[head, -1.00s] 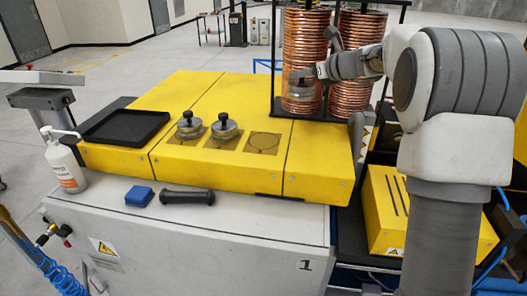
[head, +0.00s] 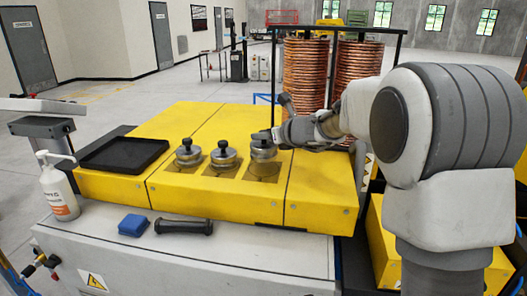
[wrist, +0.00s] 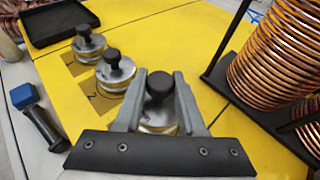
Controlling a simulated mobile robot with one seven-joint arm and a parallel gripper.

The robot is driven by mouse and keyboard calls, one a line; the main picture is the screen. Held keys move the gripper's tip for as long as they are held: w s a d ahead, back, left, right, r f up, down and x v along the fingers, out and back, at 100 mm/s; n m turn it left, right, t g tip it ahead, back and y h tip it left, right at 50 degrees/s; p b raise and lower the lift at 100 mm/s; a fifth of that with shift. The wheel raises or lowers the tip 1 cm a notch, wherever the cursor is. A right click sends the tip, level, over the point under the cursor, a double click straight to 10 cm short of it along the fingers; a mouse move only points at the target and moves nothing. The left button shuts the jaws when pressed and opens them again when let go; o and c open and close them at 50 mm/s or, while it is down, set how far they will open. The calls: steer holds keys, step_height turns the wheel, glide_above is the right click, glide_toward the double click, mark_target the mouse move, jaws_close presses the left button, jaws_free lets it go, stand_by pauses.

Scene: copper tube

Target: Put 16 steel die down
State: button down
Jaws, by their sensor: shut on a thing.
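The steel die (head: 264,153), a silver disc with a black knob, is in my gripper (head: 276,135) over the rightmost square marking (head: 262,173) on the yellow block. It looks upright and a little above the surface, though contact is hard to judge. In the wrist view my gripper (wrist: 159,84) is shut around the black knob, with the disc (wrist: 158,122) below, partly hidden by the gripper's dark bar. Two similar dies stand on the markings to the left, the middle die (head: 223,160) and the left die (head: 187,156).
A black tray (head: 124,155) lies on the block's left. A white bottle (head: 57,190), a blue block (head: 133,225) and a black handle (head: 184,227) stand or lie on the grey cabinet in front. Copper coils (head: 305,75) rise behind my gripper.

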mark_target(263, 147)
steer(key=shift+a+f+b, duration=0.1)
steer(key=shift+f+b, duration=0.4)
steer(key=shift+f, duration=1.35)
steer(key=shift+f, duration=0.1)
steer(key=c, duration=0.9)
jaws_free()
steer(key=shift+f, duration=0.25)
steer(key=shift+c, duration=0.2)
steer(key=o, duration=0.4)
steer(key=shift+o, duration=0.2)
steer(key=shift+r, duration=0.1)
steer(key=shift+r, duration=0.1)
